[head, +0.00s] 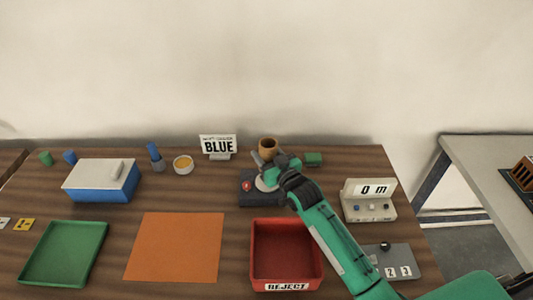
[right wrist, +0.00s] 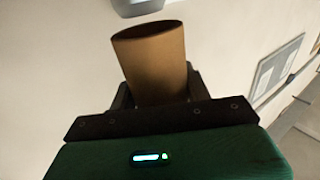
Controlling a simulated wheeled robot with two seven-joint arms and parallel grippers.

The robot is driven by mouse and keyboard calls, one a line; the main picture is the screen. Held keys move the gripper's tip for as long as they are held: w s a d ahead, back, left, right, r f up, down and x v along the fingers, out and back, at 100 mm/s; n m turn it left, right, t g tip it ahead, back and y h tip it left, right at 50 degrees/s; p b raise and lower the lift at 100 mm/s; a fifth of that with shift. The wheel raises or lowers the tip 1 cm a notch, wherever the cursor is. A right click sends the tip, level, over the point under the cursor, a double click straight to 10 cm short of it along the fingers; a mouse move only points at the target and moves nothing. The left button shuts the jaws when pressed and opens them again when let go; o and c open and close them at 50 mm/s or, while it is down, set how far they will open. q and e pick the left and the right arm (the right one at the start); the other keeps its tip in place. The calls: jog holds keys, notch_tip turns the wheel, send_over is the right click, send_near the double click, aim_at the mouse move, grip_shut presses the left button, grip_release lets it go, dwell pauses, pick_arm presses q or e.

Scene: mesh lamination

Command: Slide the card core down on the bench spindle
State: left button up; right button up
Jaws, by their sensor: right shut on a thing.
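The card core (head: 268,145) is a brown tube with an open upper end, roughly upright in the head view. My right gripper (head: 268,158) is shut on its lower part. In the right wrist view the core (right wrist: 155,65) stands up between the two dark fingers of my right gripper (right wrist: 158,95). Behind and below the gripper is a dark base (head: 262,200) with a red mark and a pale round part, probably the spindle's base. The spindle's post is hidden, so I cannot tell whether the core is around it. My left gripper is out of view.
A red REJECT tray (head: 258,283) stands in front of the dark base. An orange mat (head: 175,247), a green tray (head: 40,279) and a blue-white box (head: 100,180) lie left. A counter reading 0 m (head: 368,200) stands right. A BLUE sign (head: 218,145) stands behind.

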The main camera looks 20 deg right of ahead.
dwell(0.4)
jog(key=shift+f+b, duration=0.5)
jog(key=shift+f, duration=0.8)
jog(key=shift+f, duration=0.15)
